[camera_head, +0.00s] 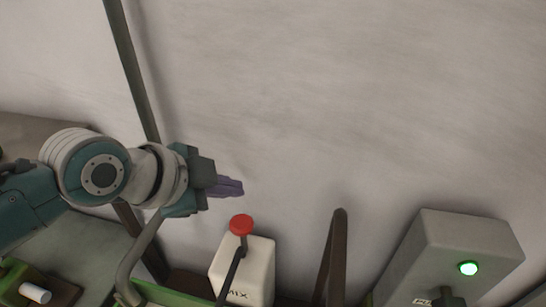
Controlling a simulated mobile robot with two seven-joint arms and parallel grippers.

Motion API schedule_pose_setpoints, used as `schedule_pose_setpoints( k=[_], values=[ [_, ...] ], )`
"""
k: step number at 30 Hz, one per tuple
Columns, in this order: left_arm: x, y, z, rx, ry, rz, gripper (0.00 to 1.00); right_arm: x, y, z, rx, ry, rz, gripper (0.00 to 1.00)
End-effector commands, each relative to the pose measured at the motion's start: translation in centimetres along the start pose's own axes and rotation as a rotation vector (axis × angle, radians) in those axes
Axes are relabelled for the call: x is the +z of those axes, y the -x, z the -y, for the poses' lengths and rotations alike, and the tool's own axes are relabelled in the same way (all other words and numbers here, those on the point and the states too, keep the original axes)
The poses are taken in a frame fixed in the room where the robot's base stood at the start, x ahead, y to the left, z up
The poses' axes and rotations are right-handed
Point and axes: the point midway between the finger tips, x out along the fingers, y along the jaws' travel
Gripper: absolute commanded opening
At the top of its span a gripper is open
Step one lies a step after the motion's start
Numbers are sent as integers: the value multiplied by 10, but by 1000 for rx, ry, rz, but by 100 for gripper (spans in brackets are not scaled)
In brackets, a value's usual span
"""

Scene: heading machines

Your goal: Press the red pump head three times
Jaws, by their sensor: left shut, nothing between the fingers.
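The red pump head (241,225) sits on top of a short stem above a white container (262,268) with dark lettering, at the bottom middle of the head view. My left gripper (240,187) comes in from the left, with purple fingers shut and nothing held. In the picture its fingertips are just above the red pump head, with a visible gap. I cannot tell the exact depth between them. My right gripper is not in the view.
A grey box (455,245) with a lit green button (468,268) stands at the lower right. A brown post (333,250) rises between it and the container. A green metal part (165,294) and a bent grey pipe (134,262) are at lower left.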

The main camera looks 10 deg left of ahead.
Motion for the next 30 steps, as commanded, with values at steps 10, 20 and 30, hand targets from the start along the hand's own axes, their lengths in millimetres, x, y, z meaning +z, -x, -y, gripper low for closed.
schedule_pose_setpoints(
  k=[10,20,30],
  values=[
    [25,-34,-25,1,-1,1,0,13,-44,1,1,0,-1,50],
    [26,-35,-25,0,0,1,0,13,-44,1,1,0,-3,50],
    [26,-35,-25,0,0,1,0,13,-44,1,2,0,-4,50]
  ],
)
